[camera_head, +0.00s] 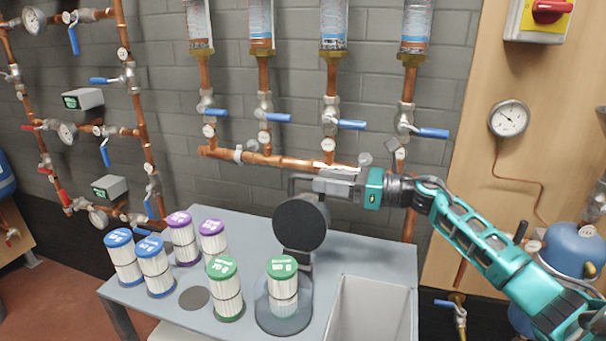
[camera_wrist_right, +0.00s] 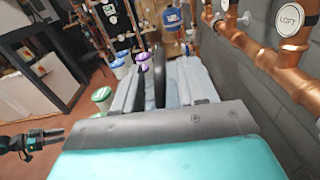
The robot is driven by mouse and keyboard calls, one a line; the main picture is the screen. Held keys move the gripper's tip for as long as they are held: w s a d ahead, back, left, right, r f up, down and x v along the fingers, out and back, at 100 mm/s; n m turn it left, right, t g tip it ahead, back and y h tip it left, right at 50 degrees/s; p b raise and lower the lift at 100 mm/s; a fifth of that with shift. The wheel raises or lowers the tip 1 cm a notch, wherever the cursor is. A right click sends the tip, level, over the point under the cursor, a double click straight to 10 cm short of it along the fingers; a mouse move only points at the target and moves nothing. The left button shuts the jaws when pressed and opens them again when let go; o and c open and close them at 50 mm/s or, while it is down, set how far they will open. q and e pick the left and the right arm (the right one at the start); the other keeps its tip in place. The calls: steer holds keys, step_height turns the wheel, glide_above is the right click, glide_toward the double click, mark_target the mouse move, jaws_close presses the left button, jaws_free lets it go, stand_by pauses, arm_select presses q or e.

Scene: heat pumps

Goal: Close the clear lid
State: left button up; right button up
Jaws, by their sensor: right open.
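The lid (camera_head: 300,224) shows as a dark round disc, raised upright on a hinge at the back of a clear round housing (camera_head: 268,316) on the grey table. A green-capped white filter (camera_head: 283,287) stands in the housing. My right gripper (camera_head: 292,186) is open, just above and behind the lid's upper edge. I cannot tell whether it touches the lid. My left gripper (camera_wrist_right: 40,140) shows small at the left edge of the right wrist view, away from the table; its jaw state is unclear.
Several other filters with blue, purple and green caps stand left of the housing, such as a green one (camera_head: 224,288). A grey open bin (camera_head: 338,300) is at the table's right. A copper pipe (camera_head: 280,160) with valves runs along the wall behind my right gripper.

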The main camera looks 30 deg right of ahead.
mark_target(304, 176)
steer(key=x, duration=0.5)
steer(key=shift+w+a+p, duration=0.25)
steer(key=shift+w+p, duration=0.05)
steer(key=shift+p, duration=0.05)
steer(key=shift+c, duration=0.2)
jaws_close()
steer(key=shift+r, duration=0.1)
